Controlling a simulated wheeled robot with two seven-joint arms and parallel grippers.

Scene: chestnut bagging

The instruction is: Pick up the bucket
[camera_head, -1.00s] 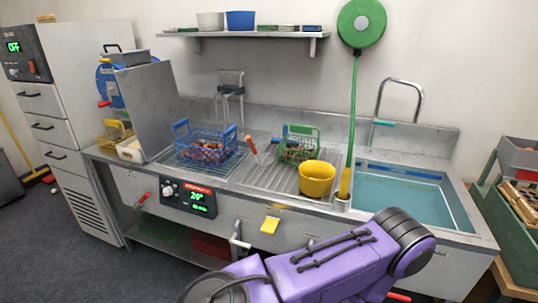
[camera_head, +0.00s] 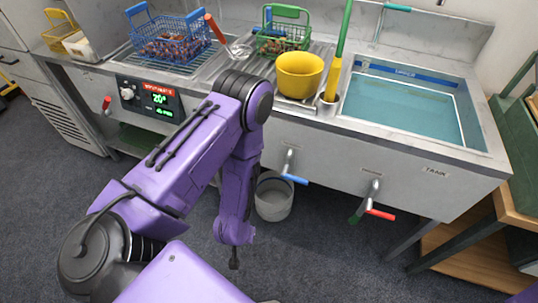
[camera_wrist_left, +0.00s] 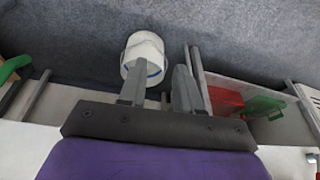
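A pale grey bucket (camera_head: 273,197) stands on the floor below the sink counter, partly hidden by my left arm in the head view. In the left wrist view the bucket (camera_wrist_left: 145,48) shows its round opening, a thin handle and a blue line, beyond the fingertips and nearer the left finger. My left gripper (camera_wrist_left: 160,80) has its two grey fingers apart with nothing between them. In the head view its end (camera_head: 234,260) shows small and dark, hanging down left of the bucket and apart from it in the picture. My right gripper is not in view.
The steel counter (camera_head: 300,130) overhangs the bucket, with valve levers (camera_head: 292,179) projecting near it. A yellow bowl (camera_head: 300,74) and wire baskets (camera_head: 170,38) stand on top. Red (camera_wrist_left: 226,101) and green (camera_wrist_left: 262,106) trays show in the wrist view.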

